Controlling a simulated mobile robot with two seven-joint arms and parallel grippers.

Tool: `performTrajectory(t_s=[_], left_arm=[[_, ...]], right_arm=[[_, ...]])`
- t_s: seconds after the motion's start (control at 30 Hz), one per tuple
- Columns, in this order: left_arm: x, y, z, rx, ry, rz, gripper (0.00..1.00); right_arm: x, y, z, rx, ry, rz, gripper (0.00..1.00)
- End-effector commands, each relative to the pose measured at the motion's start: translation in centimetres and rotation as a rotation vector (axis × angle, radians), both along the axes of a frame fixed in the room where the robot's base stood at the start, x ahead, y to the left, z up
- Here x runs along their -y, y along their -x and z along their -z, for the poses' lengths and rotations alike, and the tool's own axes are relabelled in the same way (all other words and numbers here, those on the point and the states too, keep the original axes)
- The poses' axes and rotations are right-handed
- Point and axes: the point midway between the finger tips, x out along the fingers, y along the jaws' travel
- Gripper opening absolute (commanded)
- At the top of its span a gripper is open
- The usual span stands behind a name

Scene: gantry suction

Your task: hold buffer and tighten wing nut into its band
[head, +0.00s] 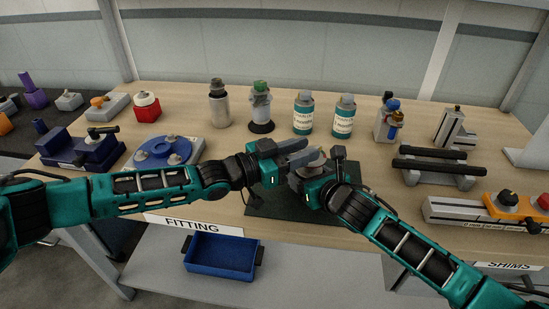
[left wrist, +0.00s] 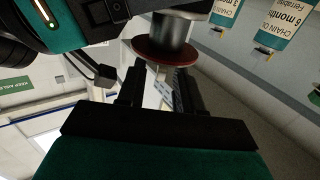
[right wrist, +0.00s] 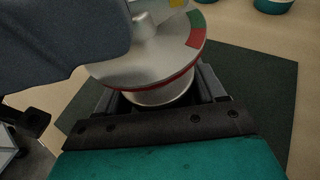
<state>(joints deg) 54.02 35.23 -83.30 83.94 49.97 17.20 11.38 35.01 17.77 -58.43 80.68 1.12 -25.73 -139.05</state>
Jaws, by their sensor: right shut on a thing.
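The buffer is a silver metal cylinder with a wide disc (right wrist: 150,60). The disc carries a red and green coloured band (right wrist: 196,28) near its edge. My right gripper (right wrist: 160,95) is shut around the cylinder below the disc. The buffer also shows in the head view (head: 307,160), partly hidden by both grippers. My left gripper (head: 300,154) is at the disc's upper side, its fingers apart in the left wrist view (left wrist: 160,88).
A dark green mat (head: 300,228) lies under the grippers. A blue fixture (head: 165,152) is at left, black-barred rails (head: 440,165) at right. A blue bin (head: 222,254) sits below the table edge.

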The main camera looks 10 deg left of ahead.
Motion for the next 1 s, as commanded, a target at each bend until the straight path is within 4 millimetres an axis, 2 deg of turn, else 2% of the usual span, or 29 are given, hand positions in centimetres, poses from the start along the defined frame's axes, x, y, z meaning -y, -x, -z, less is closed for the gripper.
performTrajectory(t_s=[0.03, 0.2, 0.4, 0.6, 0.83, 0.87, 1.0], left_arm=[[-1.1, 0.6, 0.1, -0.003, -0.001, -0.004, 0.35], [-4.0, 2.7, 0.1, -0.002, -0.003, -0.002, 0.35], [-6.5, 4.6, 0.1, -0.003, -0.001, -0.001, 0.35], [-7.4, 5.3, 0.0, -0.001, -0.002, 0.000, 0.35], [-7.5, 5.3, 0.0, -0.001, -0.001, 0.001, 0.35], [-7.5, 5.3, 0.0, -0.001, -0.001, 0.001, 0.35], [-7.4, 5.3, 0.0, -0.001, -0.002, 0.001, 0.35]], right_arm=[[0.2, -0.1, -0.1, 0.002, 0.002, 0.003, 0.02], [0.2, -0.2, -0.1, 0.002, 0.002, 0.004, 0.02], [0.3, -0.2, -0.1, 0.003, 0.002, 0.005, 0.02], [0.3, -0.2, -0.1, 0.002, 0.003, 0.005, 0.02], [0.3, -0.2, -0.1, 0.002, 0.004, 0.005, 0.02], [0.3, -0.2, -0.1, 0.002, 0.004, 0.005, 0.70], [0.2, -0.2, -0.1, 0.002, 0.002, 0.004, 0.83]])
